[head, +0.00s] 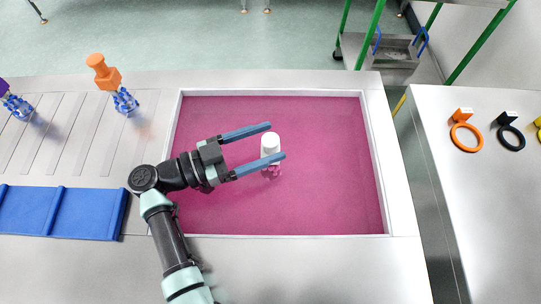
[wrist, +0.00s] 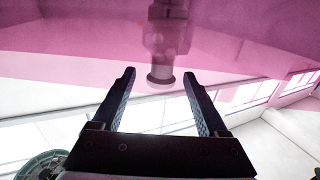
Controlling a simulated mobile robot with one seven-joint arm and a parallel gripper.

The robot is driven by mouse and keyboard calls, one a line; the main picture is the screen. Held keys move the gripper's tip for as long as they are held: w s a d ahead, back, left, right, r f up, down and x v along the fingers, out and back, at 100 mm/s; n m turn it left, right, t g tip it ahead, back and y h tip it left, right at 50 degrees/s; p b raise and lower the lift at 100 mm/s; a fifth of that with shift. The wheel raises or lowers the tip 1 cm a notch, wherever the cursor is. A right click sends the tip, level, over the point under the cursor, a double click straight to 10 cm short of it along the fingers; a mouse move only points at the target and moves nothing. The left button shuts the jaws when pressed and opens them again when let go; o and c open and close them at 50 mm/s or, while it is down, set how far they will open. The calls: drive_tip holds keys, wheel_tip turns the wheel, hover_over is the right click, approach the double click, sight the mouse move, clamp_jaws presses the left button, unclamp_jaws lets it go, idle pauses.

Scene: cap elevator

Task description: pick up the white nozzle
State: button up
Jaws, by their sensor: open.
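The white nozzle (head: 270,144) stands in the pink-floored tray (head: 330,200), near its middle, with a pinkish lower part at its foot. In the head view my gripper (head: 275,141) reaches in from the left, its two blue fingers spread wide. The nozzle's white top shows between the fingertips, and the near finger covers part of its lower body. In the wrist view a shaded, upright shape that looks like the nozzle (wrist: 160,77) is in line with the gap of my open gripper (wrist: 159,73). I see no finger touching it.
The tray's pale raised rim (head: 376,165) surrounds the pink floor, which is otherwise clear. An orange nozzle (head: 104,72) on a blue-and-white base stands at the upper left. Blue panels (head: 60,212) lie at the left. Orange (head: 466,138) and black (head: 511,138) rings lie on the right table.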

drive_tip(key=b+x, duration=0.1)
drive_tip(key=x, duration=0.3)
drive_tip(key=shift+w+d+r, duration=0.15)
drive_tip(key=shift+d+r, duration=0.05)
drive_tip(key=shift+d, duration=0.05)
clamp_jaws()
idle(1.2)
